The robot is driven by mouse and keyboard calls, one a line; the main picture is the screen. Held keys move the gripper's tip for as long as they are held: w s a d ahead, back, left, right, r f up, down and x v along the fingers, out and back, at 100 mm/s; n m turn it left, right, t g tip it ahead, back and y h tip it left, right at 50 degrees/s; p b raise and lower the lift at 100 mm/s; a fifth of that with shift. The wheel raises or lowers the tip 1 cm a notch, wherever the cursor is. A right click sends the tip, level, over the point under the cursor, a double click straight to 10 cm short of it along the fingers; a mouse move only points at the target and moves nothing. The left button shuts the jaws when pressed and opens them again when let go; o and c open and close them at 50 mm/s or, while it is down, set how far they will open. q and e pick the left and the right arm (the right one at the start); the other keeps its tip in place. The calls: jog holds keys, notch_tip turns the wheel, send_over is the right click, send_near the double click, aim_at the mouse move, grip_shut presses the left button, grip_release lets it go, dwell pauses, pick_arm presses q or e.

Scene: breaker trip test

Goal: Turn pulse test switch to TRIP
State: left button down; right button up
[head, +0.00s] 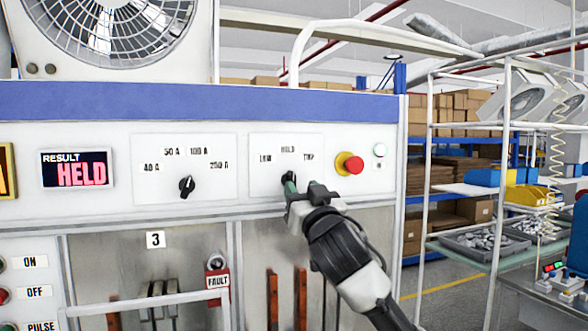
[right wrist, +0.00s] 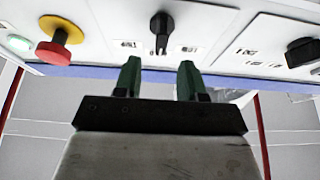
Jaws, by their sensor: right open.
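The pulse test switch is a black rotary knob (head: 291,176) on a white panel plate, under the labels LOW, HOLD and TRIP. My right gripper (head: 290,188) is at this knob in the head view and partly covers it. In the right wrist view, which looks upside down, the knob (right wrist: 162,28) lies ahead of the gap between the green fingers of my right gripper (right wrist: 160,78). The fingers are open, with nothing between their tips. The knob's pointer seems to face the middle label, HOLD. My left gripper is not in view.
A red and yellow push button (head: 349,163) sits just right of the switch. The current selector knob (head: 187,186) is to its left. The result display (head: 77,170) reads HELD. A panel ledge (head: 200,220) runs below the switches. Metal shelving stands at the right.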

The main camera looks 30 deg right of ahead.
jog(key=x, duration=0.1)
jog(key=p+x, duration=0.1)
jog(key=x, duration=0.1)
jog(key=p+x, duration=0.1)
jog(key=x, duration=0.1)
jog(key=shift+w+f, duration=0.3)
jog(key=shift+f, duration=0.05)
jog(key=shift+s, duration=0.1)
jog(key=shift+c, duration=1.4)
jog(key=c, duration=0.5)
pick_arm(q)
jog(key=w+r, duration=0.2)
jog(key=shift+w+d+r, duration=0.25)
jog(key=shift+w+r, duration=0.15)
pick_arm(e)
grip_shut()
